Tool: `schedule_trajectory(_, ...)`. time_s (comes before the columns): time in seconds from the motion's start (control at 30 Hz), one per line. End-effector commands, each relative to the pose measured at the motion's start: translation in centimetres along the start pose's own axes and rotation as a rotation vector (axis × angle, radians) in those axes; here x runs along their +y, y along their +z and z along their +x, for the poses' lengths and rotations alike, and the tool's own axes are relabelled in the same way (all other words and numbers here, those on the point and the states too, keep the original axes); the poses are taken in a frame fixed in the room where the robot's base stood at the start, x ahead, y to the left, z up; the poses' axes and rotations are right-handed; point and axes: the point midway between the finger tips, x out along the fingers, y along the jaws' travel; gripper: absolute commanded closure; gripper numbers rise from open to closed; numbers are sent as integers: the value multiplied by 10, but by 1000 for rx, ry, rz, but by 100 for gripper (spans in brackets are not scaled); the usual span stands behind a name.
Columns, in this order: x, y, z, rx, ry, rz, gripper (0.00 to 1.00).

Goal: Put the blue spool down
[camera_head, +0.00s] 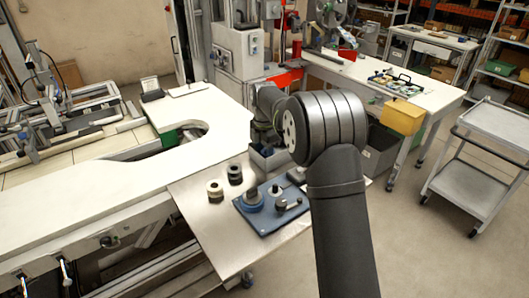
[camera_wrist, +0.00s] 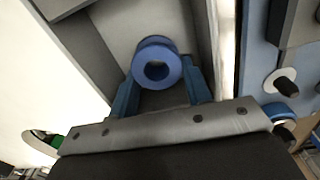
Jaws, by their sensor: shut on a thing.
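The blue spool (camera_wrist: 157,62) is in the wrist view, its round end and dark centre hole facing the camera. My gripper (camera_wrist: 160,74) has one blue finger on either side of it and is shut on it. Grey walls of an open bin (camera_wrist: 72,50) surround the spool in that view; I cannot tell whether it touches the floor. In the head view a grey bin (camera_head: 268,160) stands by the steel table's back edge, below my wrist. My arm hides the fingers and the held spool there.
A blue board (camera_head: 272,222) with round parts and a peg lies on the steel table (camera_head: 205,222), right of the bin in the wrist view (camera_wrist: 258,60). A black reel (camera_head: 234,174) and a cream reel (camera_head: 215,191) stand left of it. The table's front left is bare.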

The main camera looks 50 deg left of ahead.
Motion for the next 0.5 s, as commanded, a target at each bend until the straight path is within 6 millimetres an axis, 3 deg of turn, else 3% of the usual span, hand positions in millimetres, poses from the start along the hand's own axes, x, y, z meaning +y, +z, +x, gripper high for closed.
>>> schedule_trajectory(0.23, 0, 0, 3, 0, 0, 0, 77)
schedule_trajectory(0.27, 0, 0, 3, 0, 0, 0, 50)
schedule_trajectory(0.5, 0, 0, 2, 0, 0, 0, 47)
